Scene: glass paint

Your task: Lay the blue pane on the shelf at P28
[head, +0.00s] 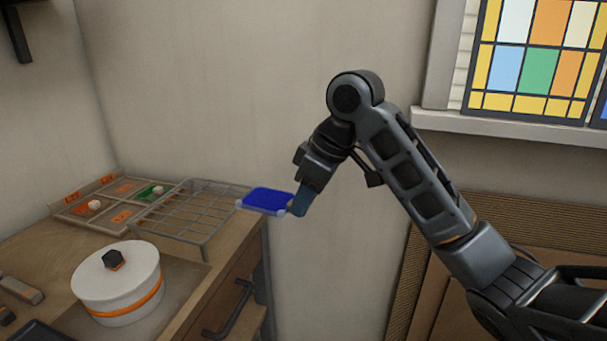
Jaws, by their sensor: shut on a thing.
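The blue pane (268,198) is a flat, deep blue square with a pale edge. My gripper (299,203) is shut on its right side and holds it roughly level in the air, just right of the wire rack (200,212). The fingers hide the pane's right corner. A low framed tray (65,212) with orange labels and several compartments lies at the back left. The label text is too small to read surely, so I cannot tell which place is P28.
A white round pot (117,283) with an orange band and dark knob stands in front of the rack on the wooden counter (195,300). A drawer handle (228,312) juts from the counter's front. A stained-glass window (535,60) is at upper right. Air around the pane looks clear.

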